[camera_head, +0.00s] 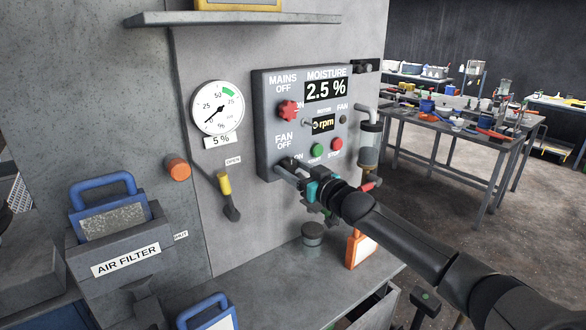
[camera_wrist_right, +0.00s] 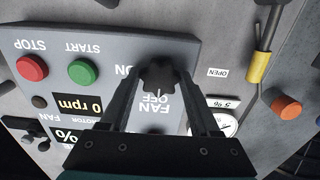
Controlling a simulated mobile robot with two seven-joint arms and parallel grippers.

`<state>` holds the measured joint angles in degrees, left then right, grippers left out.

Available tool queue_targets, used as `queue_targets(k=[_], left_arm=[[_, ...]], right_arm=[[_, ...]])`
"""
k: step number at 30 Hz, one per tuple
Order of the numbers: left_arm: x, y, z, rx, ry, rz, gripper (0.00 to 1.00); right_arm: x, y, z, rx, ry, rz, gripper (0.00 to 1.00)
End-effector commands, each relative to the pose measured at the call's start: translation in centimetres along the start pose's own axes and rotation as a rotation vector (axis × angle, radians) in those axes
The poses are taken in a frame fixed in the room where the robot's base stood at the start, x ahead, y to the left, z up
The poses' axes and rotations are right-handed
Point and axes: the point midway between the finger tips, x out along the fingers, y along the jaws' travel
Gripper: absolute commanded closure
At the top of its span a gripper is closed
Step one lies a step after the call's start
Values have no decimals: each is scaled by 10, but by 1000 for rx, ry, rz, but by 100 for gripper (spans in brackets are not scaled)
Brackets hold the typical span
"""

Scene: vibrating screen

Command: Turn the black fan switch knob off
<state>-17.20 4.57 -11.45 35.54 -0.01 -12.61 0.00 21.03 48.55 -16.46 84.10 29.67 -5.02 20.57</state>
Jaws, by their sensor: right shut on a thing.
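The black fan switch knob (camera_wrist_right: 157,76) sits on the grey control panel (camera_head: 262,110), beside the FAN, OFF and ON labels. I cannot tell which label the knob points to. My left gripper is not in view.
A red mains knob (camera_head: 288,110) sits above the fan knob. Green start (camera_head: 317,151) and red stop (camera_head: 337,145) buttons are to its right. A yellow-handled lever (camera_head: 224,184) and an orange knob (camera_head: 178,168) are to the left. The motor display reads 0 rpm.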

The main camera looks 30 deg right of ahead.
Motion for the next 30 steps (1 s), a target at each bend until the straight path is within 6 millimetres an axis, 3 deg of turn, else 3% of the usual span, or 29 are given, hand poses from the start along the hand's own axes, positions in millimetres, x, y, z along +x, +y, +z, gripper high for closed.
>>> queue_targets(k=[11,12,19,30], left_arm=[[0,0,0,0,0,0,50],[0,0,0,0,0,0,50],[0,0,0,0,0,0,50],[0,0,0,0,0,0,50]], right_arm=[[0,0,0,-11,0,0,93],[0,0,0,-11,0,0,34],[0,0,0,-8,0,0,8],[-4,0,1,-6,-1,0,8]])
